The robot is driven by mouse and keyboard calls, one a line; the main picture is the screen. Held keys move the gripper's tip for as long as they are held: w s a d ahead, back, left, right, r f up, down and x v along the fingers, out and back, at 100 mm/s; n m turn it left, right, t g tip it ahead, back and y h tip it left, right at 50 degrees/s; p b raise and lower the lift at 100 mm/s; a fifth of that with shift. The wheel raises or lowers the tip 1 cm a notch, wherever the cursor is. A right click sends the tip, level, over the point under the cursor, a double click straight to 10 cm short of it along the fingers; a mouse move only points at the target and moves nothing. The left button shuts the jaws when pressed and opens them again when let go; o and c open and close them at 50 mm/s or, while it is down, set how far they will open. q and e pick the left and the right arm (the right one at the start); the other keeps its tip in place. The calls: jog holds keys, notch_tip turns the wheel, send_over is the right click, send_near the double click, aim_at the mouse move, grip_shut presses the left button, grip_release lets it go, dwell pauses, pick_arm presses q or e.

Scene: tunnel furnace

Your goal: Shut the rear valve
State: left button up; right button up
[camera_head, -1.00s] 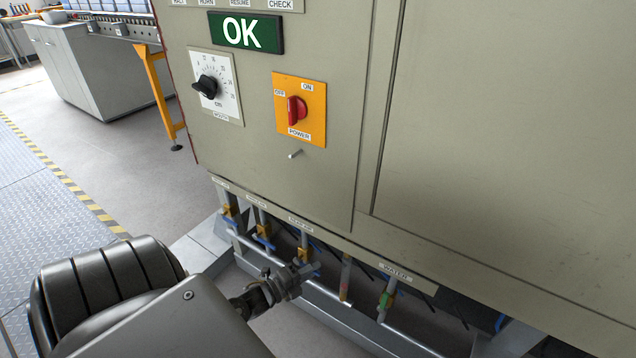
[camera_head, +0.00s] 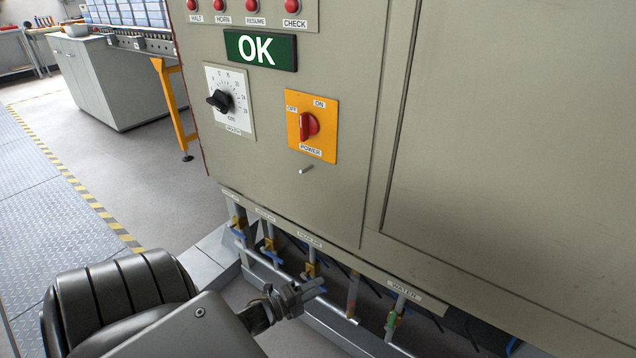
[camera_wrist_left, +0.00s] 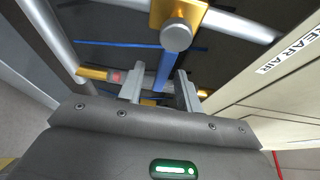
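The rear valve has a brass body (camera_wrist_left: 178,22) and a flat blue handle (camera_wrist_left: 164,70) in the left wrist view, beside a "REAR AIR" label (camera_wrist_left: 287,52). My left gripper (camera_wrist_left: 160,88) is open, with its two fingers on either side of the handle and gaps showing. In the head view, my left gripper (camera_head: 303,297) is at the third brass valve (camera_head: 311,269) from the left, below the furnace panel. The fingers partly hide its handle there, and contact cannot be told. My right gripper is in neither view.
More brass valves with blue handles (camera_head: 268,246) stand to the left on the pipe row. A green-marked valve (camera_head: 392,319) under the "WATER" label is to the right. The furnace cabinet (camera_head: 350,210) overhangs the pipes. The floor at left is clear.

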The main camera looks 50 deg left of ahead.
pick_arm(q)
jog(key=v, duration=0.9)
jog(key=shift+s+p, duration=0.25)
jog(key=shift+p, duration=0.2)
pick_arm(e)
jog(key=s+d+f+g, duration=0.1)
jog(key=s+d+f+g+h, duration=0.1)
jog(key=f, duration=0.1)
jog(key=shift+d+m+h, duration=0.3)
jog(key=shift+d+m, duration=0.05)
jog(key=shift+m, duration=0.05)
